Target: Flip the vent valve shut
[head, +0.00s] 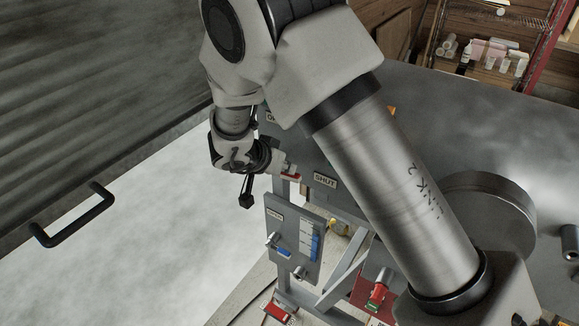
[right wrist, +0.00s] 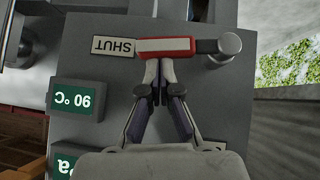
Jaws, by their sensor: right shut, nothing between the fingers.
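The vent valve's lever, with a red and white grip (right wrist: 165,46), shows in the right wrist view. It runs from a round metal pivot (right wrist: 230,43) toward the SHUT label (right wrist: 114,47), its tip close beside that label. My right gripper (right wrist: 158,66) is shut and empty, its fingertips at the lever's near edge; I cannot tell whether they touch it. In the head view, the lever's red grip (head: 291,177) shows beside the SHUT label (head: 325,180), and my right gripper (head: 267,163) is just left of it. My left gripper is out of view.
A green 90 °C plate (right wrist: 78,97) sits on the same panel. Below, a grey panel (head: 283,262) carries small levers, and red-handled parts (head: 377,291) lie near it. A black handle (head: 75,215) is at left; a shelf (head: 490,60) stands at back right.

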